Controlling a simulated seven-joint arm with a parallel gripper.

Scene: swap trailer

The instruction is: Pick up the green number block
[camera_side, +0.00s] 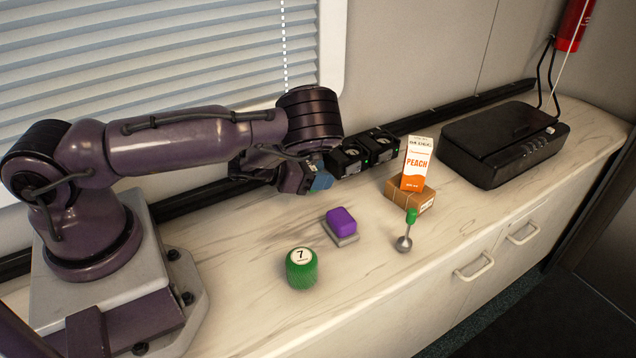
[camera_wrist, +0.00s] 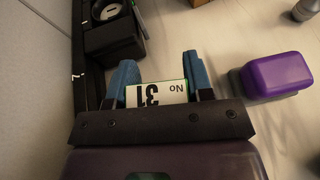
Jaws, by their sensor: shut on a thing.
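In the wrist view, a block with a white face marked "No 31" and thin green edging (camera_wrist: 157,94) sits between the two blue fingers of my gripper (camera_wrist: 157,82). The fingers are shut on its sides. In the side view, my gripper (camera_side: 320,180) is low by the wall side of the counter, left of two black boxes, and the held block is hidden there. A green round piece with a white "7" on top (camera_side: 302,272) stands on the counter, nearer the front and apart from my gripper.
A purple block (camera_side: 341,219) lies on a grey base, also in the wrist view (camera_wrist: 276,74). Black boxes (camera_side: 350,160) stand close beside my gripper. A peach carton (camera_side: 416,163) tops a brown box (camera_side: 409,197).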

